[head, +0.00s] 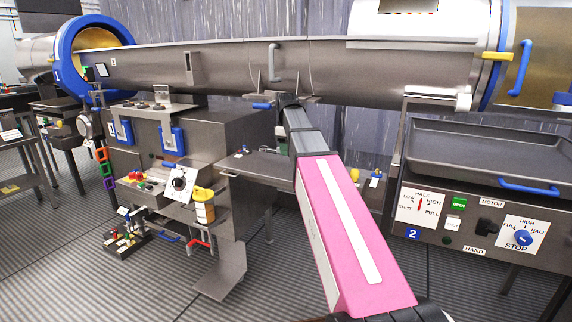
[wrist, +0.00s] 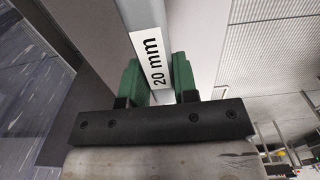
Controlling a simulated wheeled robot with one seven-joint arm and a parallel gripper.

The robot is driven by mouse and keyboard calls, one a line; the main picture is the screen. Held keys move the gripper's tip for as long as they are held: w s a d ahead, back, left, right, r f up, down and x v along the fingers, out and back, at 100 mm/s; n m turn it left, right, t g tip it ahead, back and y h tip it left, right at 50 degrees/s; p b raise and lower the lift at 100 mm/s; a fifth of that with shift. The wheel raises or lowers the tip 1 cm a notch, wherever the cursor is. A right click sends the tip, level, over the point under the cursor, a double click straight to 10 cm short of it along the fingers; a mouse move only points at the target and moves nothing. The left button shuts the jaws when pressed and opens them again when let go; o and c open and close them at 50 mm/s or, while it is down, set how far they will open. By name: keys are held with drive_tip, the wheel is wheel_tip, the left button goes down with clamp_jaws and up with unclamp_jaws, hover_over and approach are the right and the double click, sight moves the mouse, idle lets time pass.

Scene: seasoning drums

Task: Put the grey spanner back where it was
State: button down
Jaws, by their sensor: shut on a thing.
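The grey spanner (wrist: 145,14) runs up out of my gripper in the wrist view, with a white "20 mm" label on its shank. My gripper (wrist: 156,78) has its green finger pads closed on both sides of the spanner. The spanner's ends are not visible. In the head view, my pink arm reaches forward to the underside of the long metal trough. My gripper and the spanner cannot be made out clearly there. I cannot tell where the spanner was kept.
The long metal trough (head: 210,62) crosses the head view above a cabinet with blue handles. A steel shelf (head: 262,165) lies left of my arm. A yellow container (head: 204,207) stands on the lower cabinet ledge. A control panel (head: 470,215) and tray are on the right.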

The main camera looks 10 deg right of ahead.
sight(287, 169)
drive_tip(key=shift+f, duration=3)
drive_tip(key=shift+f, duration=0.15)
drive_tip(key=c, duration=0.9)
unclamp_jaws()
wheel_tip(287, 169, up, 12)
drive_tip(key=shift+r, duration=0.15)
